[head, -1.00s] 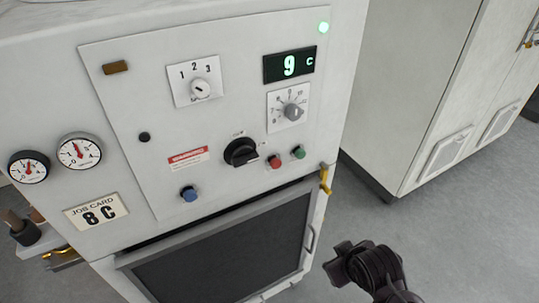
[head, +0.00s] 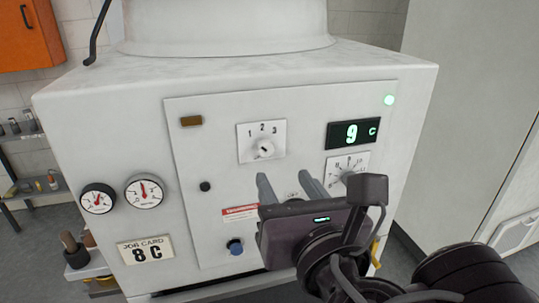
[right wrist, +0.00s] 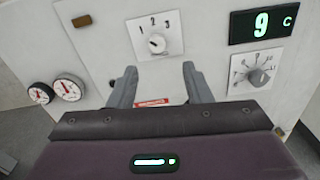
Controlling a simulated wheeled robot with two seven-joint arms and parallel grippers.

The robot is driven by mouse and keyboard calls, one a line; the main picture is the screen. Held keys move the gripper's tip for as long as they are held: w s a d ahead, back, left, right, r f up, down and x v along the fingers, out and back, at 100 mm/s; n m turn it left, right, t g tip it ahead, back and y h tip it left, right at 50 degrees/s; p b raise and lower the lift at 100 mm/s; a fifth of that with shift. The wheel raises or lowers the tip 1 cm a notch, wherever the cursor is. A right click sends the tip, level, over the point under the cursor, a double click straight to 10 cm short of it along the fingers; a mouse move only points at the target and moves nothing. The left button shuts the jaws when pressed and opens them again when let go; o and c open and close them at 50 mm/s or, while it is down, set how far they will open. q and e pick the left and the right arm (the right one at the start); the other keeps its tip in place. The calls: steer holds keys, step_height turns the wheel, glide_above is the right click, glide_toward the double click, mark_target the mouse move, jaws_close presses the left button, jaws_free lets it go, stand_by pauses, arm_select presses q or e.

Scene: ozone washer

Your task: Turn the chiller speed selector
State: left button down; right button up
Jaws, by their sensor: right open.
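The speed selector (head: 264,149) is a small pale knob on a white plate marked 1, 2 and 3, on the upper middle of the machine's panel. It also shows in the right wrist view (right wrist: 157,43); which number it points to is hard to tell. My right gripper (head: 285,176) is open and empty in front of the panel, its two grey fingers pointing at it, just below the selector in the picture. In the right wrist view the fingertips (right wrist: 159,70) sit either side of and below the knob, apart from it. My left gripper is not in view.
A green display (head: 352,134) reads 9 C, above a numbered dial (head: 346,175) partly behind my gripper. A blue button (head: 235,247), two gauges (head: 145,191) and a job card reading 8 C (head: 146,250) are lower left. The black rotary switch is hidden.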

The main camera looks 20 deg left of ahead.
mark_target(267, 151)
steer(key=shift+n, duration=0.7)
steer(key=b+x, duration=0.3)
steer(key=x, duration=0.3)
steer(key=shift+w+a+r, duration=0.1)
steer(key=shift+a+r, duration=0.05)
steer(key=shift+a, duration=0.05)
steer(key=shift+w+a+r+b, duration=0.1)
steer(key=shift+w+a+b, duration=0.25)
steer(key=shift+w, duration=0.1)
jaws_close()
